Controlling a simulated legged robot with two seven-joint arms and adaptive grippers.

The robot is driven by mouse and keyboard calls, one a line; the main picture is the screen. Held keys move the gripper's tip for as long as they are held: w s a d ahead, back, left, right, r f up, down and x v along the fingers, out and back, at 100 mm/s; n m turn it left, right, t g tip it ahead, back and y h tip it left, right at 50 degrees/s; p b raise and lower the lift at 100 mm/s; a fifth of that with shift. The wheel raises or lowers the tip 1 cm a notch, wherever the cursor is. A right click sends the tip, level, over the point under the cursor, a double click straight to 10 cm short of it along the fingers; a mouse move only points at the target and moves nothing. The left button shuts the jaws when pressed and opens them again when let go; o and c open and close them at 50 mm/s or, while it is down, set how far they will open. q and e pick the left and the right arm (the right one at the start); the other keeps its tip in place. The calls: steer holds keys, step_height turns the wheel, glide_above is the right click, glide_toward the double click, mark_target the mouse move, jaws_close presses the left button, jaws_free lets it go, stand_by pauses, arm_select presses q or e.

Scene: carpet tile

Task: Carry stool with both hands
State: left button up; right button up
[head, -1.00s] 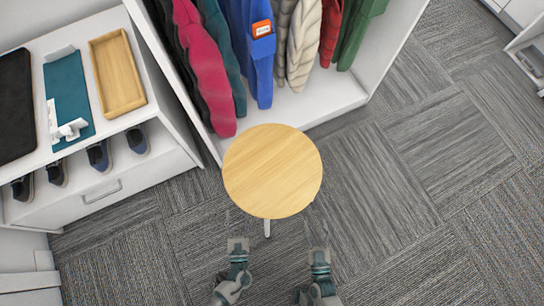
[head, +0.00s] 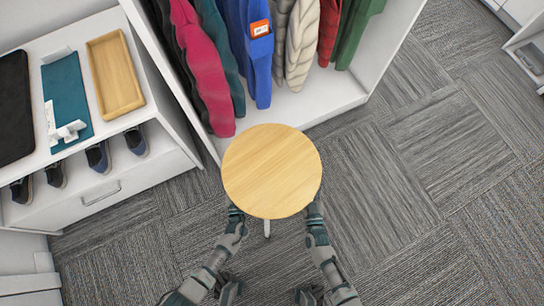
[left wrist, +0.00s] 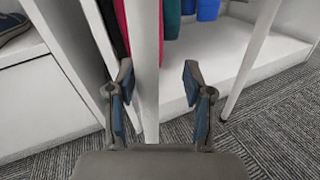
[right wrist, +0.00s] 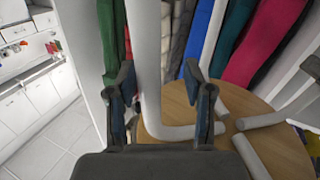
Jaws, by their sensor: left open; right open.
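The stool has a round light-wood seat (head: 272,170) and stands upright on the carpet before the open wardrobe. One white leg (head: 267,228) shows below the seat's near edge. My left gripper (head: 236,212) is at the seat's near left edge, my right gripper (head: 313,209) at its near right edge; the seat partly hides both. In the left wrist view a white stool leg (left wrist: 146,60) stands between the open fingers. In the right wrist view a white leg (right wrist: 146,60) passes between the open fingers, with the wooden underside (right wrist: 178,98) behind.
The wardrobe (head: 320,100) with hanging jackets stands just behind the stool. A white shoe cabinet (head: 100,190) at left bears a wooden tray (head: 116,74). Carpet (head: 420,200) is clear to the right and in front.

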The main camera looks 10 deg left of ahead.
mark_target(232, 154)
arm_select(q)
steer(key=shift+a, duration=0.1)
arm_select(e)
steer(key=shift+a, duration=0.1)
arm_select(q)
jaws_close()
arm_select(e)
jaws_close()
